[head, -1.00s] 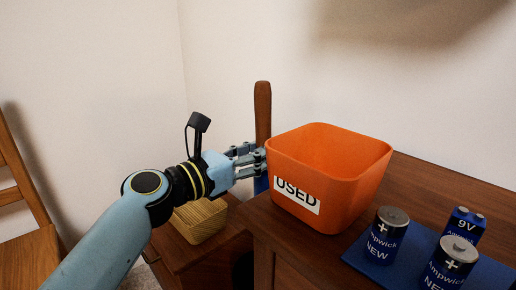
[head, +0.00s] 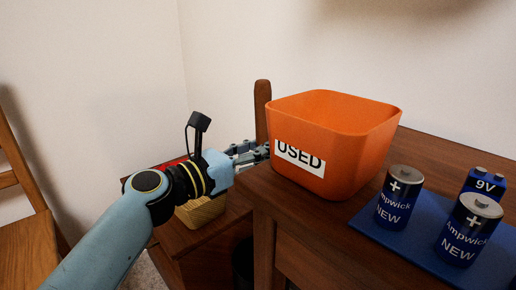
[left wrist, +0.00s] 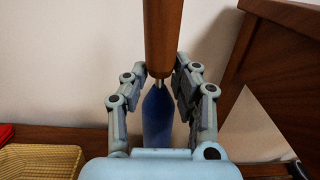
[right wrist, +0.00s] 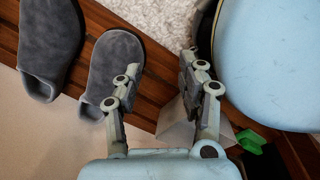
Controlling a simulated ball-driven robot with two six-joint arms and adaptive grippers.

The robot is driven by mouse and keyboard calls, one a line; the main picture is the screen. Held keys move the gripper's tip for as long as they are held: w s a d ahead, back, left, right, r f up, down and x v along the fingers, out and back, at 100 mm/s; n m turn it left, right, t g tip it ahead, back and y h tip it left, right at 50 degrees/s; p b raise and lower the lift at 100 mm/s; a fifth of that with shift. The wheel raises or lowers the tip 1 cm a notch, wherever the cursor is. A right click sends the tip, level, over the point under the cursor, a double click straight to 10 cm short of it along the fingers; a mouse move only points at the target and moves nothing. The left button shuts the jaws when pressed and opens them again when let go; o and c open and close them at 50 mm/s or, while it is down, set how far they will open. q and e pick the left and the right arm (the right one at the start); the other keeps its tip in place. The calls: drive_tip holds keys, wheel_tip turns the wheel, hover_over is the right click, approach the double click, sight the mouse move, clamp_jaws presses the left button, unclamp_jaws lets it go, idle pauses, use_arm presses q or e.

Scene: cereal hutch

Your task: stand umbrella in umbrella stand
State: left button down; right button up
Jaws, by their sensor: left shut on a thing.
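The umbrella has a brown wooden handle (head: 263,108) that stands upright behind the desk edge and beside the orange bin. In the left wrist view its handle (left wrist: 162,35) runs down to a thin metal neck and a dark blue folded canopy (left wrist: 157,120). My left gripper (head: 262,152) is shut on the umbrella, with fingers on both sides of it. The lower end of the umbrella is hidden. A dark rounded thing (head: 242,262) below the desk edge may be the umbrella stand; I cannot tell. My right gripper (right wrist: 157,68) is open and empty in the right wrist view.
An orange bin (head: 345,150) marked USED stands on the desk (head: 262,195) close to my left fingers. Several batteries stand on a blue mat (head: 390,240). A wicker basket (head: 202,212) sits on a lower wooden bench. Grey slippers (right wrist: 115,65) lie near my right gripper.

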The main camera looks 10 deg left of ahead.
use_arm(q)
drive_tip(key=shift+f+b, duration=0.7)
drive_tip(key=shift+f, duration=0.35)
drive_tip(key=shift+f+b, duration=0.4)
drive_tip(key=shift+f, duration=0.05)
use_arm(e)
drive_tip(key=w+a+r, duration=0.1)
drive_tip(key=w+r, duration=0.3)
drive_tip(key=r, duration=0.1)
drive_tip(key=shift+w+a, duration=0.3)
drive_tip(key=shift+w, duration=0.1)
use_arm(q)
drive_tip(key=c, duration=1)
unclamp_jaws()
drive_tip(key=shift+o, duration=0.2)
drive_tip(key=shift+f, duration=0.1)
drive_tip(key=v, duration=1.2)
